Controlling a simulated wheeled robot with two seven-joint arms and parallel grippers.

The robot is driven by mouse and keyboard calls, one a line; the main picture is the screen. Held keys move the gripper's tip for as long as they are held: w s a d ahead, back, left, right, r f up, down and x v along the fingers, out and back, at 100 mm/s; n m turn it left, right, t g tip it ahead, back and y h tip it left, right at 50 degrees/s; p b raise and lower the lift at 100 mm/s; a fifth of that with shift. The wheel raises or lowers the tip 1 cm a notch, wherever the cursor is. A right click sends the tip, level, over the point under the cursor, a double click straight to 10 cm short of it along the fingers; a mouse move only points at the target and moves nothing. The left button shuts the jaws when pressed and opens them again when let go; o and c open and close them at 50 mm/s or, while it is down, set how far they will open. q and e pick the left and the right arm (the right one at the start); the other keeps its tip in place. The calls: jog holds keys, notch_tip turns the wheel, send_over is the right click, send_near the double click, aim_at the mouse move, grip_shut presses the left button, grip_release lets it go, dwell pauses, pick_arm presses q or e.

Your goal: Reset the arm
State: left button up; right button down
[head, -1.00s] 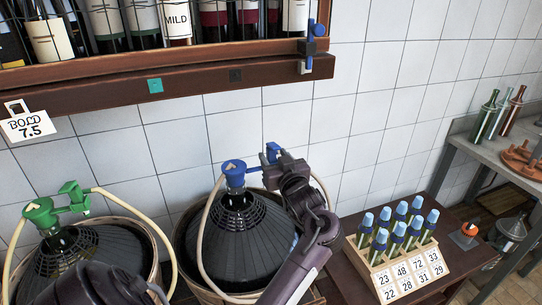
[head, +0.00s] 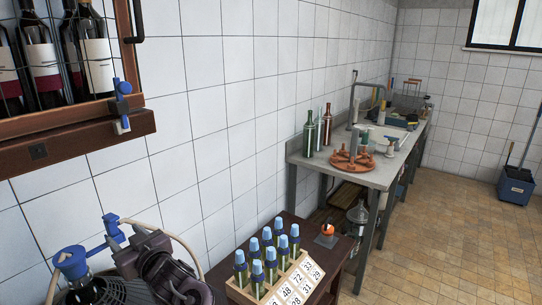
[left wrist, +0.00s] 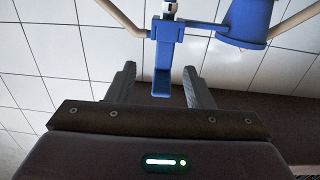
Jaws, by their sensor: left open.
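My left gripper (head: 140,238) is at the blue tap (head: 71,262) of a dark demijohn (head: 108,293) at the lower left of the head view. In the left wrist view, my left gripper (left wrist: 159,82) is open. The tap's blue lever (left wrist: 163,55) stands between its two fingers, with a gap visible on each side. The tap body (left wrist: 245,22) is at the top right there. My left arm hides part of the demijohn in the head view. My right gripper is not in view.
A wooden crate (head: 238,293) of blue-capped bottles with number cards stands right of my left arm. A wine shelf (head: 80,140) hangs above left. A grey bench (head: 375,178) with bottles and an orange rack (head: 352,160) runs along the wall. The tiled floor (head: 455,220) is open at right.

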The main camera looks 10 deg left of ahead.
pick_arm(q)
jog(key=s+d+f+m+t+h, duration=0.3)
jog(key=d+f+m+h, duration=0.6)
jog(key=d+f+h, duration=0.35)
jog(key=s+d+f+m+g+h, duration=0.25)
jog(key=s+d+g, duration=0.2)
jog(key=s, duration=0.45)
jog(key=s+d+f+m+g+h, duration=0.1)
jog(key=s+d+f+m+g, duration=0.3)
jog(key=s, duration=0.6)
notch_tip(320, 180, down, 30)
jog(key=n+b, duration=0.1)
jog(key=b, duration=0.1)
jog(key=s+a+f+g+b, duration=0.1)
jog(key=s+a+f+g, duration=0.1)
jog(key=s+f, duration=1.9)
jog(key=shift+a+f, duration=0.15)
jog(key=shift+a, duration=0.35)
